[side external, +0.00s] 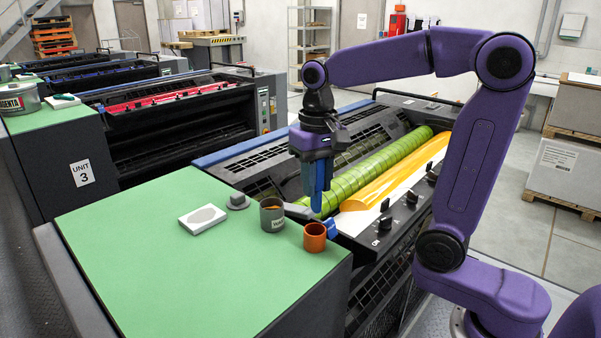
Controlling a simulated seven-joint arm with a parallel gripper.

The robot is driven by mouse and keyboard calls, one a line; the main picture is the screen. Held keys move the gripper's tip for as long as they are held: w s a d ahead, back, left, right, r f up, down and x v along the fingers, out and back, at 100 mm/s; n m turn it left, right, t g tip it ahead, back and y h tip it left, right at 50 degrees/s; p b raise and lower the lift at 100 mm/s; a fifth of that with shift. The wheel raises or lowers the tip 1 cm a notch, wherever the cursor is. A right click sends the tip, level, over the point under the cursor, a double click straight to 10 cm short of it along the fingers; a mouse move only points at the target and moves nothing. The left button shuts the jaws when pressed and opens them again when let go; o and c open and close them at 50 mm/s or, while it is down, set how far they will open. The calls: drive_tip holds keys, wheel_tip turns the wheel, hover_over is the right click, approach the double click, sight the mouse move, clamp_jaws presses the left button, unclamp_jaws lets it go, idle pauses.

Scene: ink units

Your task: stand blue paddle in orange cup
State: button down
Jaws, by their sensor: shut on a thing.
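My gripper (315,160) is above the far right edge of the green top, pointing straight down. It is shut on the blue paddle (319,190), a long narrow blue piece hanging upright below the jaws. Its upper part is hidden by the fingers. The orange cup (315,238) stands upright near the right edge of the green top (190,270). The lower end of the paddle appears above and behind the cup in this view, apart from it.
A grey cup (272,216) with a label stands left of the orange cup. A grey piece (298,211) lies just behind both cups. A white block (203,218) and a small grey item (237,201) are further left. The front of the green top is clear.

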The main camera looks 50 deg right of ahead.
sight(316, 213)
drive_tip(key=shift+f, duration=3.65)
drive_tip(key=c, duration=0.8)
unclamp_jaws()
wheel_tip(316, 213, up, 18)
drive_tip(key=shift+f, duration=0.25)
drive_tip(key=shift+f, duration=0.1)
